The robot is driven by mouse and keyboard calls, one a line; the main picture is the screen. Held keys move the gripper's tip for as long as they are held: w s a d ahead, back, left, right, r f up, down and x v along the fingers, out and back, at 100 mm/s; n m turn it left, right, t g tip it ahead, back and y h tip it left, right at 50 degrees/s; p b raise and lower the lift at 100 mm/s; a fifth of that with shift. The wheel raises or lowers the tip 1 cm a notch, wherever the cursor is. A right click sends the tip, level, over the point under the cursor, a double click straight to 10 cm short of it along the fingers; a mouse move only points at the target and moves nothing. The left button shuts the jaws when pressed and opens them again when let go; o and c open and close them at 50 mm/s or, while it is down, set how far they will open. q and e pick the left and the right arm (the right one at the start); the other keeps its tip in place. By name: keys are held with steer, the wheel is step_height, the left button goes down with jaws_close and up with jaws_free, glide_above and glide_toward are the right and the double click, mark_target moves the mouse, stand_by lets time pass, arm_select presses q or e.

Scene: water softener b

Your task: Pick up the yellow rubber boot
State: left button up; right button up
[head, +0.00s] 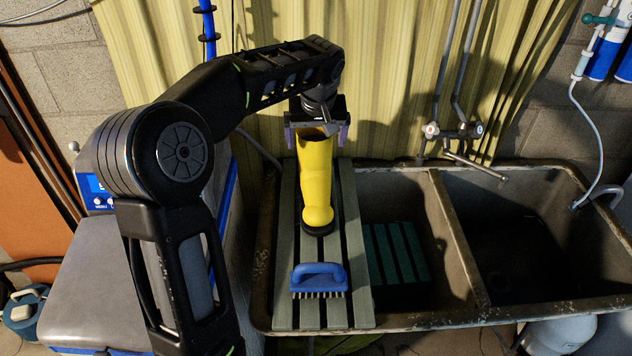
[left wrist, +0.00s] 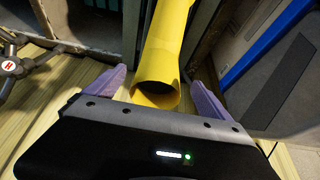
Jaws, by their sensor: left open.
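In the left wrist view, the boot's open mouth (left wrist: 157,92) lies between the two spread fingers (left wrist: 157,88). Gaps show between the boot and both fingers, so the gripper is open and holds nothing. My right gripper is in neither view.
A blue scrub brush (head: 319,277) lies on the slatted board (head: 357,260) in front of the boot. Two sink basins (head: 540,240) are to the right, with a tap (head: 455,131) on the wall behind. A yellow curtain (head: 400,70) hangs close behind the gripper. A grey-lidded machine (head: 95,270) stands at left.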

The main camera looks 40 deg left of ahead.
arm_select(q)
steer(key=shift+w+f, duration=0.1)
steer(key=shift+f, duration=0.15)
steer(key=p, duration=0.2)
glide_above(316, 178)
steer(key=w+a, duration=0.2)
step_height(316, 178, down, 4)
steer(key=shift+w+d+f, duration=0.1)
steer(key=shift+w, duration=0.05)
steer(key=shift+c, duration=0.3)
steer(key=c, duration=1.7)
